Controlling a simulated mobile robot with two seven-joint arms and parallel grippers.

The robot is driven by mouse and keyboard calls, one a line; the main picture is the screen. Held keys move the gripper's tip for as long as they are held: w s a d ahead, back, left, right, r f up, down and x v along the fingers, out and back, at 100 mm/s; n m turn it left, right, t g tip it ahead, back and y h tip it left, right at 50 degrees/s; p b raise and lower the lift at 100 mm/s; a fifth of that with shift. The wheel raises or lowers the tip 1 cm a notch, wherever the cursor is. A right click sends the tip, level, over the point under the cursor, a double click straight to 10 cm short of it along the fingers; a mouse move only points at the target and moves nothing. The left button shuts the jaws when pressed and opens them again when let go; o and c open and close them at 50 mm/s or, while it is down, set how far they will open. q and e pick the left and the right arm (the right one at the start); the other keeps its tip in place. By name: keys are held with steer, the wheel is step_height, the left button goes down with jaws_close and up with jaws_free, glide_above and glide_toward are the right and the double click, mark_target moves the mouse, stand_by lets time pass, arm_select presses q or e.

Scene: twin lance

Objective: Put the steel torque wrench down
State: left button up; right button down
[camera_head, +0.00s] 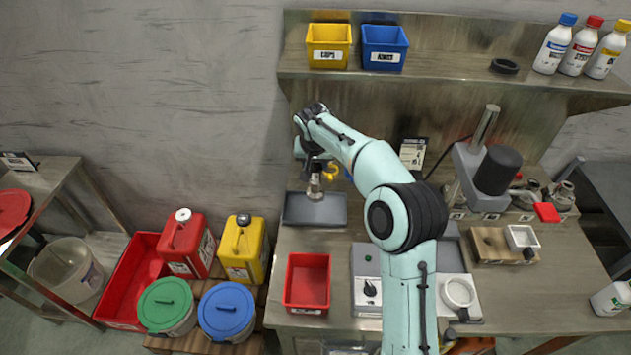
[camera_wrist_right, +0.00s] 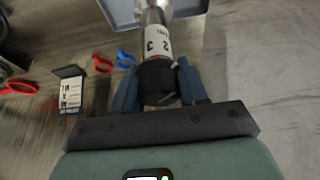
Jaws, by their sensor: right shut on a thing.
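My right gripper (camera_head: 314,164) is shut on the steel torque wrench (camera_head: 315,188), which hangs over the grey tray (camera_head: 328,218) at the left of the bench. In the right wrist view the blue fingers (camera_wrist_right: 158,82) close on the wrench's black part, with a white numbered band and a bright steel part (camera_wrist_right: 157,17) beyond it. The tray's edge (camera_wrist_right: 116,12) shows behind the steel end. I cannot tell whether the wrench touches the tray. My left gripper is not in view.
A red bin (camera_head: 307,283) stands in front of the tray. A shelf with a yellow bin (camera_head: 328,46) and a blue bin (camera_head: 385,48) is above. A sign (camera_head: 413,152) stands behind my arm. A machine with a black motor (camera_head: 497,170) is at right.

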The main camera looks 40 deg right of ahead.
mark_target(315, 177)
steer(key=shift+w+f, duration=0.15)
steer(key=shift+f, duration=0.05)
steer(key=shift+f+b, duration=0.35)
steer(key=shift+f, duration=2.5)
steer(key=shift+f, duration=0.15)
steer(key=c, duration=0.6)
jaws_free()
steer(key=shift+r, duration=0.45)
steer(key=v, duration=1.1)
steer(key=shift+s+a+r, duration=0.2)
